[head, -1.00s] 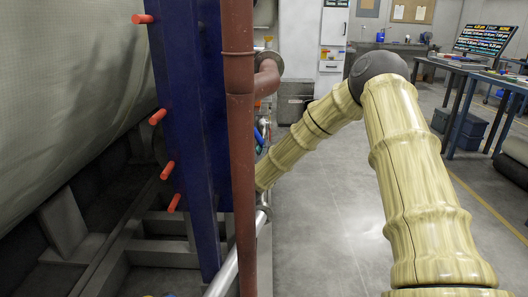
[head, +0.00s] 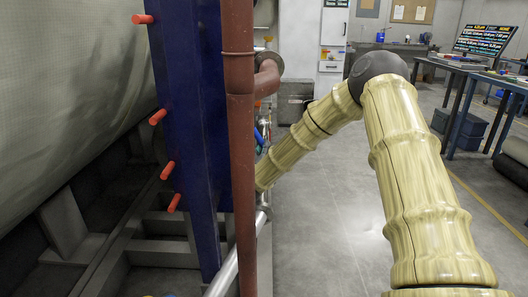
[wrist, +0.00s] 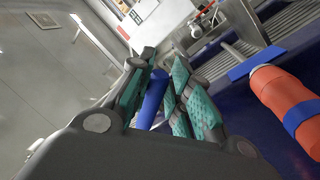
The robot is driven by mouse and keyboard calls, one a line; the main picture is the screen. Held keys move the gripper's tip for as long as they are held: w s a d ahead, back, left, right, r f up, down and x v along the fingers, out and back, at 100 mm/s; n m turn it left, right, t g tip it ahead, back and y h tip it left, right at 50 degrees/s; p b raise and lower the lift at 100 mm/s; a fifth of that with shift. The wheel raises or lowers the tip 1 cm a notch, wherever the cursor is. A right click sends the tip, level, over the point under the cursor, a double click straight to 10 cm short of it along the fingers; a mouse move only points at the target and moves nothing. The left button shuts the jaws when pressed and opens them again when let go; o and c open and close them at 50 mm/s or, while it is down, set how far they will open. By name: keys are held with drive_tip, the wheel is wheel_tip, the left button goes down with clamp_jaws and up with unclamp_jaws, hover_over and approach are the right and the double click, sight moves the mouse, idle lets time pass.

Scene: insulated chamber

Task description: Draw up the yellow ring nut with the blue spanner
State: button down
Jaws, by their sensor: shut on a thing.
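In the wrist view my gripper (wrist: 160,78) has its teal-padded fingers closed on the blue handle of the spanner (wrist: 153,98). The handle runs away from the camera between the fingers, and the spanner's working end cannot be made out. The yellow ring nut cannot be identified in either view, so I cannot tell whether the spanner touches it. In the head view my gripper is not clearly seen; my arm reaches down behind the red-brown pipe. Small blue parts (head: 259,137) show just right of that pipe, but I cannot tell what they belong to.
The upright red-brown pipe (head: 240,150) and blue panel (head: 190,120) with orange pegs stand left of my arm. An orange cylinder (wrist: 285,105) with a blue band lies close right of the fingers in the wrist view. Open floor (head: 325,215) lies right of the pipe.

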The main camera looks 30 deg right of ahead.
idle(0.5)
drive_tip(key=shift+s+a+p, duration=0.4)
drive_tip(key=shift+s+p, duration=0.1)
drive_tip(key=shift+s, duration=0.2)
drive_tip(key=shift+s+a, duration=0.1)
drive_tip(key=shift+s+d+r+p+v, duration=0.1)
drive_tip(key=shift+p+v, duration=0.25)
drive_tip(key=shift+v, duration=0.4)
drive_tip(key=shift+s+d+r+p+v, duration=0.15)
drive_tip(key=shift+p+v, duration=0.15)
drive_tip(key=shift+v, duration=0.5)
drive_tip(key=shift+s+d+r+p+v, duration=0.1)
drive_tip(key=shift+p+v, duration=0.25)
drive_tip(key=shift+v, duration=0.4)
